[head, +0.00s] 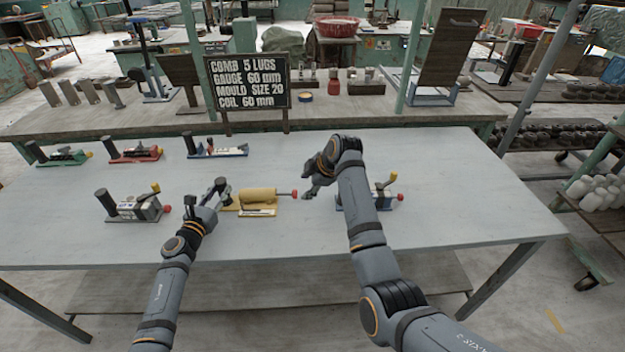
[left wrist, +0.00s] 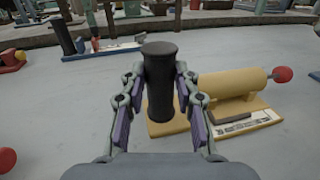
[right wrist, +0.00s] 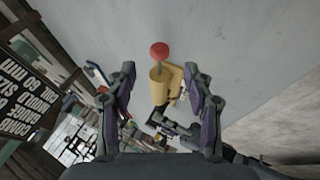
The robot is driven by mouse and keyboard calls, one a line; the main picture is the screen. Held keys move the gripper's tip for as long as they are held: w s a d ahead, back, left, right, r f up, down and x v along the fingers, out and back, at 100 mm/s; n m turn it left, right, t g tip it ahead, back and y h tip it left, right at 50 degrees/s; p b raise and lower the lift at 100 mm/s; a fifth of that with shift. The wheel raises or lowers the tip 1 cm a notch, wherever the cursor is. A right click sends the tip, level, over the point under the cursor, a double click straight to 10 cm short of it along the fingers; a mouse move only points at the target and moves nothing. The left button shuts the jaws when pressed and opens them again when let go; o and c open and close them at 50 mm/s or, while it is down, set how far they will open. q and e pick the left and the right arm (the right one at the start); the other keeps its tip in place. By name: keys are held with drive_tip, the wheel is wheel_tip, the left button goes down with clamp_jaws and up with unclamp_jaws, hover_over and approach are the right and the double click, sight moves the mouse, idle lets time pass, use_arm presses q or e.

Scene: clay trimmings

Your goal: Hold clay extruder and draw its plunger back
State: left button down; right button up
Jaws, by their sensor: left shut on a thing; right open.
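The yellow clay extruder (head: 258,199) lies on the grey table, its barrel running left to right. Its upright black handle (left wrist: 161,85) stands between the fingers of my left gripper (left wrist: 160,100), which is shut on it. A thin rod ends in the red plunger knob (head: 294,194) at the barrel's right end; the knob also shows in the right wrist view (right wrist: 159,50). My right gripper (head: 311,186) is open and empty, just right of the knob, facing the barrel end. The knob appears between and beyond its fingers, apart from them.
A grey extruder (head: 138,207) stands at left; another (head: 383,197) is partly hidden behind my right arm. Green (head: 62,157), red (head: 135,153) and blue (head: 216,150) ones line the back. A black sign (head: 248,84) stands behind. The table's right side is clear.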

use_arm(q)
drive_tip(key=shift+s+f, duration=0.1)
use_arm(e)
drive_tip(key=v, duration=0.4)
drive_tip(key=shift+s+d+r, duration=0.15)
drive_tip(key=shift+s+r, duration=0.05)
drive_tip(key=shift+r, duration=0.1)
use_arm(q)
drive_tip(key=c, duration=0.9)
unclamp_jaws()
drive_tip(key=v, duration=1.2)
drive_tip(key=shift+d, duration=0.1)
use_arm(e)
drive_tip(key=shift+d+f, duration=0.1)
